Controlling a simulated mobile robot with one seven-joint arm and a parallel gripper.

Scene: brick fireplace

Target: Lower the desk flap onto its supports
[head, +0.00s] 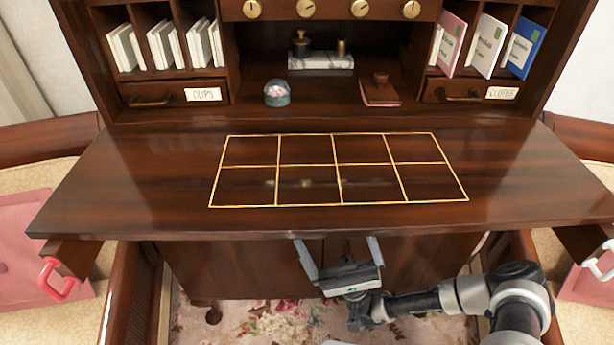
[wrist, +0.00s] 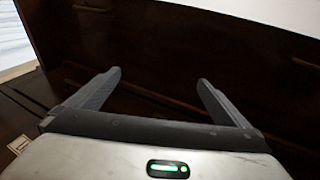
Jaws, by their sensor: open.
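The desk flap (head: 130,190) is a broad dark wood panel with a gold grid on it. It lies flat and open in the head view, its front edge toward me. The left support (head: 75,257), with a red handle, and the right support (head: 585,243), with a white handle, stick out under its front corners. I cannot tell whether the flap touches them. My gripper (head: 335,240) is open and empty just in front of and below the flap's front edge, near its middle. In the wrist view my gripper (wrist: 159,76) has its fingers apart before dark wood.
Behind the flap, cubbies hold cards and booklets. A glass dome (head: 277,93), a marble block (head: 321,60) and a red-brown book with a stamp (head: 380,93) stand inside the desk. Curved wooden rails (head: 50,140) and cushioned seats flank it. A floral rug (head: 270,322) lies below.

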